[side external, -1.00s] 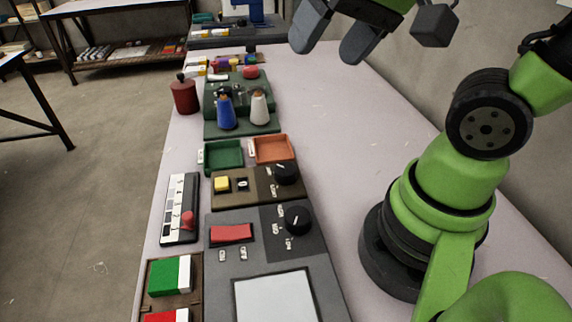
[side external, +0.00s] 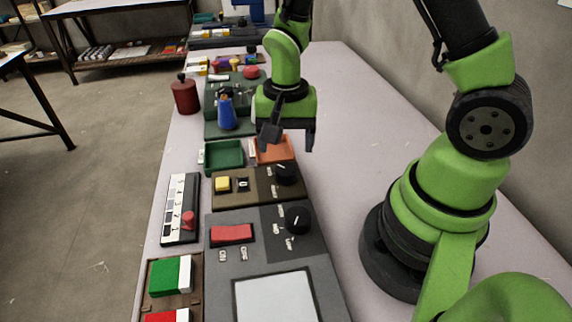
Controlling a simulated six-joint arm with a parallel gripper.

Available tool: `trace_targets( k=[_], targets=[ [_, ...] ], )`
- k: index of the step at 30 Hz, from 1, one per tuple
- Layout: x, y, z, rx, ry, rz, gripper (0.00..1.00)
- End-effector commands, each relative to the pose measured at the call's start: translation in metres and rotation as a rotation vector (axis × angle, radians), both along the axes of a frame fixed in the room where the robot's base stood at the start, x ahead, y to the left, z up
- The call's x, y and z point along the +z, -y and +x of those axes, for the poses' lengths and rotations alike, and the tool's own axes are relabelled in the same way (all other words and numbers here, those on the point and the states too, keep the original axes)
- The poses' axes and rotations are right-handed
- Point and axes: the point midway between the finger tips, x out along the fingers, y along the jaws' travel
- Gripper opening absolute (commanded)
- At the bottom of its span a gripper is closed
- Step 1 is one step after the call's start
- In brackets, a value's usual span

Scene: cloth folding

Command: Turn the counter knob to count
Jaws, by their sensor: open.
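The counter is a brown box with a yellow button (side external: 222,184), a small display showing 0 (side external: 243,184) and a black knob (side external: 286,175) at its right end. The knob has a white pointer line, and small labels stand beside it. My gripper (side external: 289,138) is open and empty, fingers pointing down, above and slightly behind the knob and apart from it. It hangs in front of the orange tray (side external: 277,152) in this view.
A grey panel (side external: 228,265) with a red switch (side external: 232,233) and a second black knob (side external: 297,220) lies nearer the camera. The tabletop to the right is mostly clear.

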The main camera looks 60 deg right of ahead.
Motion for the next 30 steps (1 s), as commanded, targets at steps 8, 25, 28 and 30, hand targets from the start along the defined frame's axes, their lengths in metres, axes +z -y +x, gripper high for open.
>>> trace_targets(
  k=[8, 25, 28, 30],
  targets=[
    [-0.046, 0.000, -0.001, 0.001, -0.004, -0.001, 0.73],
    [-0.063, 0.000, 0.000, 0.001, 0.001, -0.001, 0.59],
    [-0.063, 0.000, 0.000, 0.001, 0.001, -0.001, 0.36],
    [-0.063, 0.000, 0.000, 0.001, 0.001, -0.001, 0.23]
  ],
)
